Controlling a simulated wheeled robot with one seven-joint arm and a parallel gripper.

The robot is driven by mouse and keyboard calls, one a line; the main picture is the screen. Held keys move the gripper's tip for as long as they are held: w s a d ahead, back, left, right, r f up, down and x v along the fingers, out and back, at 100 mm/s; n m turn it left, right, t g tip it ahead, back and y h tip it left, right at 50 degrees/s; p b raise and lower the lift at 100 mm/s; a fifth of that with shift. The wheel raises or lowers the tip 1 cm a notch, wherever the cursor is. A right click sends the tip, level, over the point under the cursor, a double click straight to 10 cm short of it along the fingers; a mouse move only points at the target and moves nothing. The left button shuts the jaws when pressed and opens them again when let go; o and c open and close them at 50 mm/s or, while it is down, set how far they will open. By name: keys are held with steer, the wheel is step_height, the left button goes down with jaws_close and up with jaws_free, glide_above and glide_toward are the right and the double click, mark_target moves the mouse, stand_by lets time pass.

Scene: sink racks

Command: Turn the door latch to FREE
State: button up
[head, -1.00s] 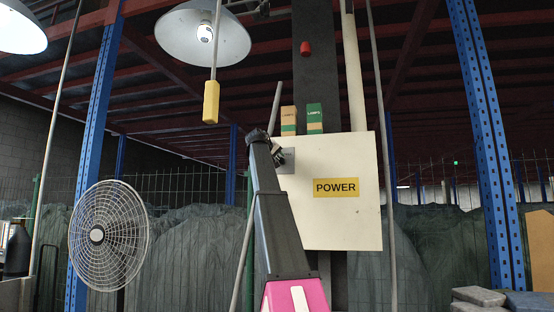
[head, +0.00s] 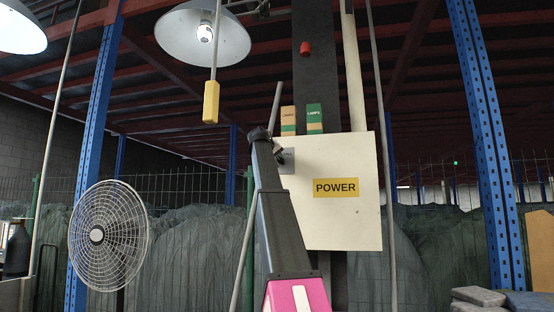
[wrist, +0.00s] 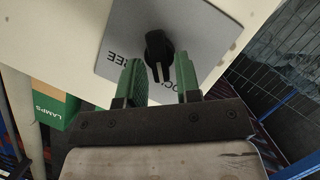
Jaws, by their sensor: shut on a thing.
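The door latch is a black knob (wrist: 158,45) on a grey plate (wrist: 205,38). The wrist view shows the plate upside down, with "REE" readable on the left and "OC" below the knob; other letters are hidden by my fingers. The knob's narrow grip points down in the wrist view, towards the "OC" lettering. My gripper (wrist: 159,66) has its green fingers on either side of this grip and is shut on it. In the head view, my gripper (head: 275,148) is at the upper left of the white cabinet door (head: 345,225), partly covering the plate (head: 287,160).
The cabinet carries a yellow POWER label (head: 336,187). A LAMPS box (head: 314,118) and another box (head: 288,121) stand on its top. A yellow pull handle (head: 211,102) hangs to the upper left. A caged fan (head: 108,235) is farther left.

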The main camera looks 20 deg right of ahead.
steer(key=shift+s+d+r+m+y, duration=0.1)
steer(key=shift+s+r+m+y, duration=0.05)
steer(key=shift+m+y, duration=0.65)
jaws_close()
steer(key=m+y, duration=0.1)
steer(key=m, duration=0.1)
steer(key=m+t+y, duration=0.1)
steer(key=m, duration=0.1)
steer(key=shift+s+d+t, duration=0.2)
steer(key=shift+d+t, duration=0.1)
steer(key=shift+d, duration=0.05)
steer(key=m, duration=0.1)
steer(key=m+t+y, duration=0.1)
steer(key=shift+s+d+m+t+y, duration=0.15)
steer(key=shift+d+m+t+y, duration=0.15)
steer(key=shift+m, duration=0.1)
steer(key=shift+d+f+m+t+y, duration=0.15)
steer(key=shift+m+t+y, duration=0.15)
steer(key=shift+m, duration=0.4)
steer(key=shift+a+f+m+t+y, duration=0.1)
steer(key=shift+f+m+t+y, duration=0.15)
steer(key=shift+m, duration=0.45)
steer(key=shift+r, duration=0.15)
steer(key=o, duration=0.6)
jaws_free()
steer(key=shift+d, duration=0.1)
steer(key=shift+o, duration=0.2)
